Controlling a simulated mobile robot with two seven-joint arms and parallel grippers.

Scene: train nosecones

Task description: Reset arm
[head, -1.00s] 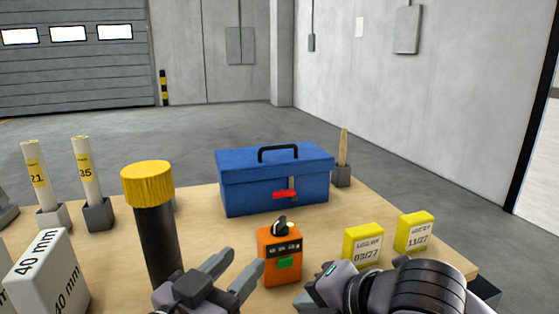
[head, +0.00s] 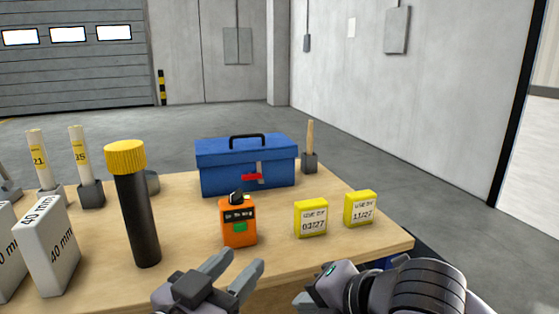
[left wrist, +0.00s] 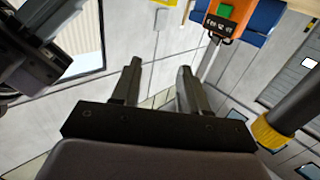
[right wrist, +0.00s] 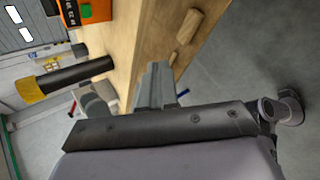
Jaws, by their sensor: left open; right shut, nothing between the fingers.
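My left gripper (head: 233,275) is open and empty in front of the table's near edge in the head view. Its two apart fingers also show in the left wrist view (left wrist: 158,85). My right gripper (head: 305,300) is to its right, low in the head view and partly hidden by its own wrist. In the right wrist view its fingers (right wrist: 158,75) are together with nothing between them. Neither gripper touches any object. An orange device (head: 239,222) with a green button stands upright on the table (head: 280,257), beyond the left gripper.
A black tube with yellow cap (head: 137,205) stands left of the orange device. Two yellow boxes (head: 311,218) (head: 360,208) stand to the right. A blue toolbox (head: 247,167) is behind. White 40 mm blocks (head: 48,250) are at left. Floor right of the table is clear.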

